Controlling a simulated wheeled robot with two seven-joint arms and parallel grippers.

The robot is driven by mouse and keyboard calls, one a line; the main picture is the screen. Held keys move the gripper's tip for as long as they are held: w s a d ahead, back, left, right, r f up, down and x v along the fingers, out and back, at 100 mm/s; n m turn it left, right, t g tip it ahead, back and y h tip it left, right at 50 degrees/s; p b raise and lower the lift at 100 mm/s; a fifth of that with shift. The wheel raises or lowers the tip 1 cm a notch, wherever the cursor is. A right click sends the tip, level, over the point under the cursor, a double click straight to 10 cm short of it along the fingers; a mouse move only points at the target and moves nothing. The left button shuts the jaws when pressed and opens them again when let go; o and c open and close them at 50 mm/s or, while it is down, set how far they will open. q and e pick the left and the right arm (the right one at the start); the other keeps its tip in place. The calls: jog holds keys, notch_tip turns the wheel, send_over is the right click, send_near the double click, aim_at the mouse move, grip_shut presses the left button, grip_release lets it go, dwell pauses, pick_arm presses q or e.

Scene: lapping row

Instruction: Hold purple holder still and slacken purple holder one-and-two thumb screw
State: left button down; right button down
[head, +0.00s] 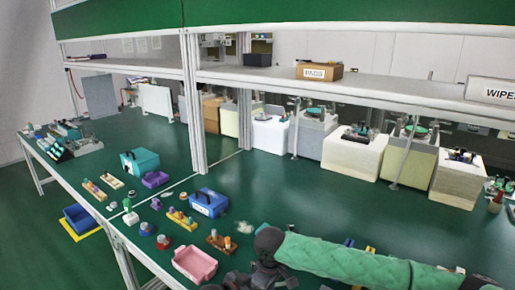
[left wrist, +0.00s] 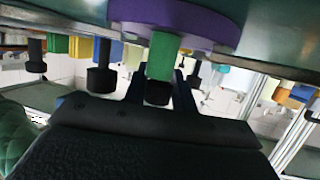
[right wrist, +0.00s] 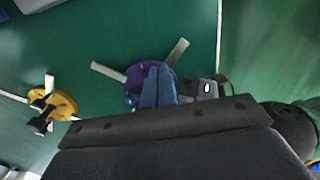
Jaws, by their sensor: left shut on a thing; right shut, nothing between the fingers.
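The purple holder (right wrist: 148,78) is a disc with pale bars sticking out, seen in the right wrist view against a green surface. In the left wrist view its purple rim (left wrist: 185,18) fills the top, with a green post (left wrist: 162,55) beside it. My left gripper (left wrist: 160,88) has its fingers around this post, shut on it. My right gripper (right wrist: 158,72) is shut and empty, its blue fingertips overlapping the purple disc. The fingers hide part of the disc, and I cannot tell whether they touch it. I cannot make out the one-and-two thumb screw. The head view does not show the purple holder.
A yellow holder (right wrist: 64,104) with dark knobs lies left of the purple one. A grey device (right wrist: 200,88) is just right of my right fingers. In the head view, a pink bin (head: 195,264) and a blue box (head: 208,203) stand on the green bench (head: 290,190).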

notch_tip(320, 180, up, 4)
jog(key=shift+f, duration=0.1)
dwell(0.4)
pick_arm(q)
jog(key=c, duration=1.1)
grip_release()
jog(key=shift+o, duration=0.2)
jog(key=shift+a, duration=0.1)
